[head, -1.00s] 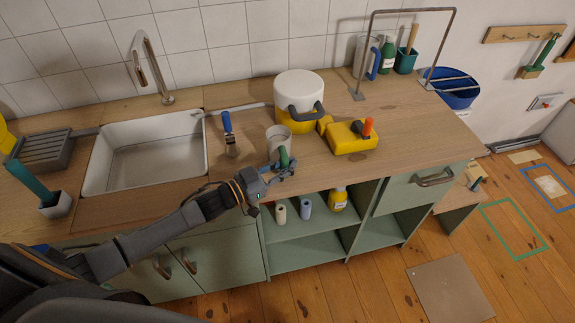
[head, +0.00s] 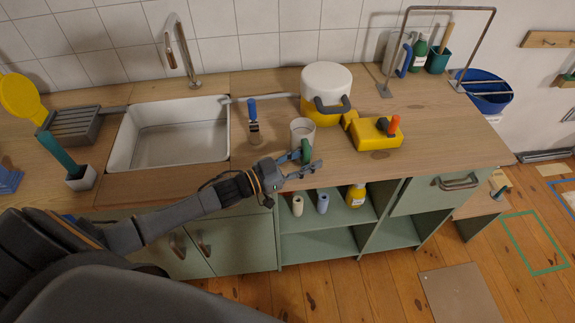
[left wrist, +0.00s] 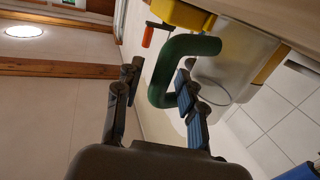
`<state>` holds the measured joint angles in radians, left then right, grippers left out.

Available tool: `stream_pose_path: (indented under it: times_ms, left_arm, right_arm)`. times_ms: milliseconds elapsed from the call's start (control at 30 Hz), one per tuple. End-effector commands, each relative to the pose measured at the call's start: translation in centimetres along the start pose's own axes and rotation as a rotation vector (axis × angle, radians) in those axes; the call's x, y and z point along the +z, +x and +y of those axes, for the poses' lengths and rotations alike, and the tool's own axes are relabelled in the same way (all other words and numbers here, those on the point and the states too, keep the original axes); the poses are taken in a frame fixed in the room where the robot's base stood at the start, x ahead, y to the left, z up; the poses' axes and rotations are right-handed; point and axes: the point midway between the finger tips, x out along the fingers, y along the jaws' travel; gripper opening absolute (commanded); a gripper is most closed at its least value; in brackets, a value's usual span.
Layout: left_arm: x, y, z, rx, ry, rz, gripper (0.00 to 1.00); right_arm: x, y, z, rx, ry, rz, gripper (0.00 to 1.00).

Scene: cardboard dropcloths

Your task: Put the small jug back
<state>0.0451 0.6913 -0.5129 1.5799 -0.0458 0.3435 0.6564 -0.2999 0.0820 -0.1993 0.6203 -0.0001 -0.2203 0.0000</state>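The small jug (head: 302,131) is a pale grey cup with a green handle. It stands upright on the wooden counter, right of the sink, with its handle facing the front edge. My left gripper (head: 309,165) is at the handle, in front of the jug. In the left wrist view the green handle (left wrist: 155,90) lies between the two spread fingers (left wrist: 155,95), nearer the blue-padded finger; I cannot tell whether it touches. The jug's clear-looking body (left wrist: 228,75) shows behind it. My right gripper is in neither view.
A yellow-and-white pot (head: 326,82) and a yellow box-shaped tool (head: 375,136) stand right of the jug. Bottles stand on the open shelf (head: 320,213) below. Bare counter (head: 450,130) lies to the right.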

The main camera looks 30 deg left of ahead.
Motion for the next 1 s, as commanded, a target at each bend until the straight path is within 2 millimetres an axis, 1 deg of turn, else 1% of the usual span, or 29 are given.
stream_pose_path:
  times_ms: [33,300,500,600,700,1000]
  left_arm:
    - [0.3,-0.8,0.0,0.000,0.000,-0.003,0.39]
    - [0.4,-6.2,0.1,0.002,0.000,-0.006,0.39]
    - [0.2,-9.3,0.1,0.001,-0.001,-0.003,0.39]
    - [0.2,-10.3,0.0,0.000,0.000,-0.002,0.39]
    - [0.1,-10.8,0.1,0.002,0.001,0.000,0.39]
    - [0.0,-11.2,0.0,0.001,0.001,0.001,0.39]
  right_arm:
    - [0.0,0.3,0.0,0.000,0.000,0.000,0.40]
    - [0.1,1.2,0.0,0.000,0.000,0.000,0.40]
    - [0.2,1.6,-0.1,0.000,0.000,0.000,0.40]
    - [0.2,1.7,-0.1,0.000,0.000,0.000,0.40]
    - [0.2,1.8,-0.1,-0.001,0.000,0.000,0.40]
    - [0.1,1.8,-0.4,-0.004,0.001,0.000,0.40]
